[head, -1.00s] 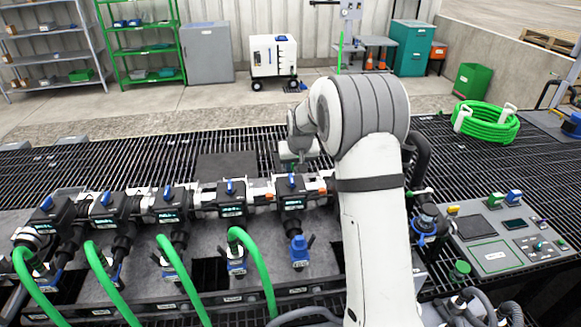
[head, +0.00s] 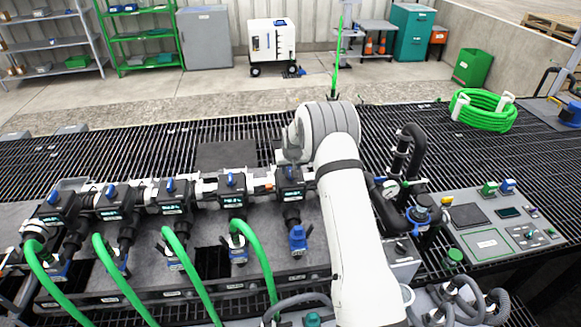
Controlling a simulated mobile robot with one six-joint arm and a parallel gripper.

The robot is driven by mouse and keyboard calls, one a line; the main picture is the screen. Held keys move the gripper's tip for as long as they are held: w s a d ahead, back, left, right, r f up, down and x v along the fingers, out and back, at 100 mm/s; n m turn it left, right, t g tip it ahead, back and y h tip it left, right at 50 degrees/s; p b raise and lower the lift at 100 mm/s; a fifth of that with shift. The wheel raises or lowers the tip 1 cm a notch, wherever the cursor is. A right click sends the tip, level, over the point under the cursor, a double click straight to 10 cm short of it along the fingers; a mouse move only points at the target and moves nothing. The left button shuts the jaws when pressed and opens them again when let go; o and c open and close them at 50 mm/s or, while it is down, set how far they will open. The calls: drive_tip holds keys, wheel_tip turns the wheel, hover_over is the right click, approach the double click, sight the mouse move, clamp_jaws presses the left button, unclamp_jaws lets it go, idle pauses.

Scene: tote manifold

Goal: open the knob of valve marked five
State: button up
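Several black valves with small lit displays stand in a row on the manifold, each with a blue knob on top. Their number marks are too small to read. The rightmost valve (head: 290,187) has its blue knob (head: 289,172) just below my wrist. Its outlet ends in a blue coupling (head: 298,240) with no hose. My gripper (head: 287,158) is at the top of this valve, close to the knob; I cannot tell if it touches. Its fingers are too small and partly hidden by my wrist, so their opening is unclear.
Green hoses (head: 257,262) run from the other valves toward the front. Right of my arm are a black bent pipe (head: 411,150), a gauge (head: 390,190) and a grey control panel (head: 525,213). A green hose coil (head: 483,121) lies on the black grating, which is mostly clear behind the manifold.

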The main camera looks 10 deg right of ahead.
drive_tip(key=shift+w+f, duration=0.15)
drive_tip(key=shift+f, duration=0.1)
drive_tip(key=shift+c, duration=0.4)
clamp_jaws()
